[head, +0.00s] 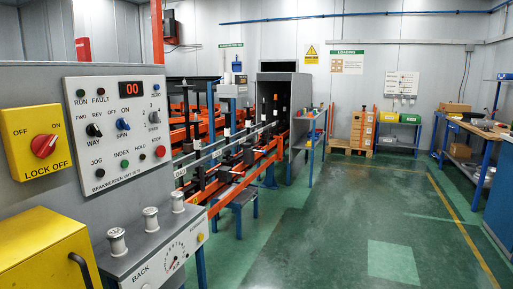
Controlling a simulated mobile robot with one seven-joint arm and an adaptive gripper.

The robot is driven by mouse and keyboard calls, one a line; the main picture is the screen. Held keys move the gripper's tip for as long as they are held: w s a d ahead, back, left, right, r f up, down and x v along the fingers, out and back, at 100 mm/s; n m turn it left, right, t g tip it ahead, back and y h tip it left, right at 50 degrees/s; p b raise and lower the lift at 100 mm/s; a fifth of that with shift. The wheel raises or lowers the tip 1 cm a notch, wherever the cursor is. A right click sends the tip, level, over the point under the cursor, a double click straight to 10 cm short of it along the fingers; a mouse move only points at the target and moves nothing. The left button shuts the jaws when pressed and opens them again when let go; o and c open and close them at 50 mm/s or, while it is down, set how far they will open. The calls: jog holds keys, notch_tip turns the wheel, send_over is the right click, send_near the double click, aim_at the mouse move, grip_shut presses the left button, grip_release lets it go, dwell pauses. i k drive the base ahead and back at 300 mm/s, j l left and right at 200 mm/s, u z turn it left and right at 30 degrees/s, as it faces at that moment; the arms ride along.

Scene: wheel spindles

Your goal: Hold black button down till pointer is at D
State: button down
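The grey control panel (118,150) stands at the left. A black button (98,173) sits under the label JOG at its lower left. A green button (125,164) is under INDEX, a small dark button (142,157) under HOLD and a red button (160,151) under STOP. The red display (131,88) reads 00. My gripper is not in view.
A yellow lock-off switch (43,142) and a yellow box (45,258) are at the left. The green floor (340,235) is clear at the right.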

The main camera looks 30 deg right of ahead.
aim_at(100, 172)
jog(key=i+j+z, duration=0.15)
jog(key=z, duration=0.25)
jog(key=j+z, duration=0.35)
jog(key=i+j+z, duration=0.15)
jog(key=j+z, duration=0.25)
jog(key=j, duration=0.25)
jog(key=i+j, duration=0.15)
jog(key=j, duration=0.1)
